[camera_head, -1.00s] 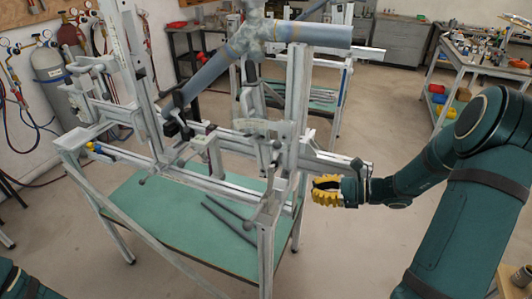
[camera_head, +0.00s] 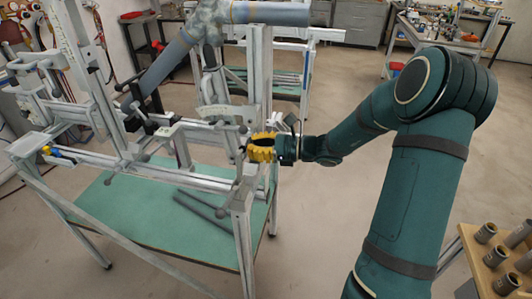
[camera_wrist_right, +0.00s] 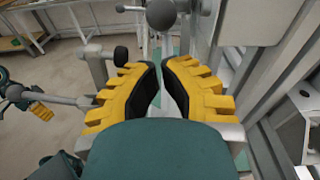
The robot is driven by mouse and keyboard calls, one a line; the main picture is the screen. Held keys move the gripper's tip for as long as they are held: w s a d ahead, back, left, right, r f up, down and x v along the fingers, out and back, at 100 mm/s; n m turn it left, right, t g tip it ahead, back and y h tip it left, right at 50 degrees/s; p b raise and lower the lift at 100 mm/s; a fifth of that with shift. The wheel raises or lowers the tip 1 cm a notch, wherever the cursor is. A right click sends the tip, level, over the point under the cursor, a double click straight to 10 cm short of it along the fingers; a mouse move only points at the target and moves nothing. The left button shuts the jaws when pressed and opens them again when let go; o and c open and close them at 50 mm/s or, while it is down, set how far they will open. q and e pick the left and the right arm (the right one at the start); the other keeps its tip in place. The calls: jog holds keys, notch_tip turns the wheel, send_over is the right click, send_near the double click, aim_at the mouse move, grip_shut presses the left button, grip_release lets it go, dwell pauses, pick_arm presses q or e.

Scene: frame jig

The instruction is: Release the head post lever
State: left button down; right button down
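The frame jig (camera_head: 190,187) stands left of my right arm. My right gripper (camera_head: 250,147) is at the jig's near right post, its yellow fingers apart with a dark gap between them. In the right wrist view, its fingertips (camera_wrist_right: 166,62) have nothing between them. A grey ball knob (camera_wrist_right: 160,14) on a stem is just beyond the tips. A black-ended lever (camera_wrist_right: 120,55) lies to the left of the fingers. I cannot tell which of these is the head post lever. A ribbed yellow part, seemingly my left gripper (camera_wrist_right: 40,110), shows at the left; its opening is unclear.
A grey tube frame (camera_head: 175,55) is held in the jig above the green shelf (camera_head: 130,205). Steel uprights (camera_wrist_right: 285,65) stand close to the right of my right gripper. A wooden stand with several metal cylinders (camera_head: 495,256) is at the lower right. The floor behind my arm is open.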

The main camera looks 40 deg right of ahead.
aim_at(244, 128)
jog(key=shift+w+a+r, duration=0.15)
jog(key=shift+a+r, duration=0.1)
jog(key=shift+r, duration=0.4)
pick_arm(q)
jog(key=shift+r, duration=0.2)
pick_arm(e)
jog(key=shift+r, duration=0.1)
